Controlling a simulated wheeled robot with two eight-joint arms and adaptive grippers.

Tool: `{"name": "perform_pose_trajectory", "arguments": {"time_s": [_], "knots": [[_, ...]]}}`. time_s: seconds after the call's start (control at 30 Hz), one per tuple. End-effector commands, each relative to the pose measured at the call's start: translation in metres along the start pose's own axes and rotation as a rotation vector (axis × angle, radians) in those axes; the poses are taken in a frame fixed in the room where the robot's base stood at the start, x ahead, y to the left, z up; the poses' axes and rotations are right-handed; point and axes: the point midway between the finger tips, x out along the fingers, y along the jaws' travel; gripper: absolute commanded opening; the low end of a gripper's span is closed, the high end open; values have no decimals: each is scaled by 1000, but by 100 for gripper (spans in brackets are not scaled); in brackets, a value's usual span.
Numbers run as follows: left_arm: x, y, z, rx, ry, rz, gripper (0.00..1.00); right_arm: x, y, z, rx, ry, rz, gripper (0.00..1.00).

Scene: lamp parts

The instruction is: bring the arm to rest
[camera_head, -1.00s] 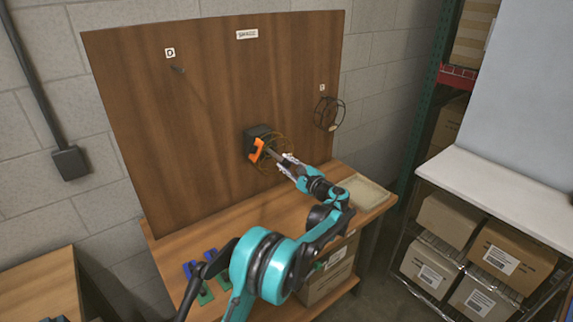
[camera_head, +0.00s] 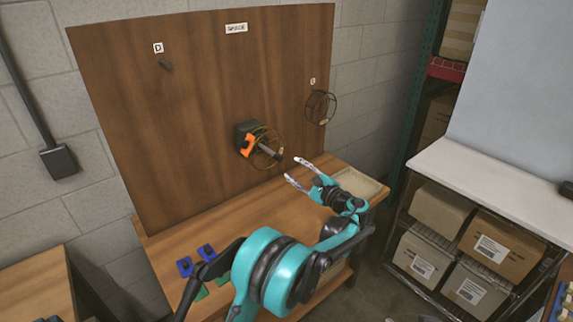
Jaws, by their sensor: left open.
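My left gripper (camera_head: 297,172) is open and empty, its two pale fingers apart and pointing up and left toward the board. It hangs over the right part of the workbench, to the right of and apart from the wire lamp cage (camera_head: 268,148) on the board. That cage sits around a dark socket with an orange piece (camera_head: 248,145) on a black mount (camera_head: 243,132). My teal left arm (camera_head: 290,262) reaches in from the bottom and covers part of the bench. My right gripper does not show.
The upright wooden board (camera_head: 190,100) carries a bare peg (camera_head: 167,65) at upper left and another dark wire cage (camera_head: 320,107) at right. A shallow tray (camera_head: 360,185) lies on the bench's right. Blue and green parts (camera_head: 206,252) lie at left. A shelf with boxes (camera_head: 478,250) stands right.

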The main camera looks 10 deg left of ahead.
Motion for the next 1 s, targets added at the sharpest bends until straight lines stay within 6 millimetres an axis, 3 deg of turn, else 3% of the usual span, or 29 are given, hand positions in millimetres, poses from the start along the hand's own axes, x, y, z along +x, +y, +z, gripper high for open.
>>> {"name": "perform_pose_trajectory", "arguments": {"time_s": [0.2, 0.53, 0.63, 0.77, 0.87, 1.0], "knots": [[-20, 0, 0, 0, 0, 0, 43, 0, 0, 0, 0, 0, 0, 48], [-21, 0, 1, -1, 1, 2, 43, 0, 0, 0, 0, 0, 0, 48], [-17, 3, 9, -23, 18, 25, 43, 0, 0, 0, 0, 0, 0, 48], [-8, 19, 40, -113, 86, 118, 43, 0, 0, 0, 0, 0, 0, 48], [-7, 42, 73, -232, 161, 232, 43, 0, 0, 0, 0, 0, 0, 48], [-19, 83, 117, -424, 256, 404, 43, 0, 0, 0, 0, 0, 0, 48]]}}
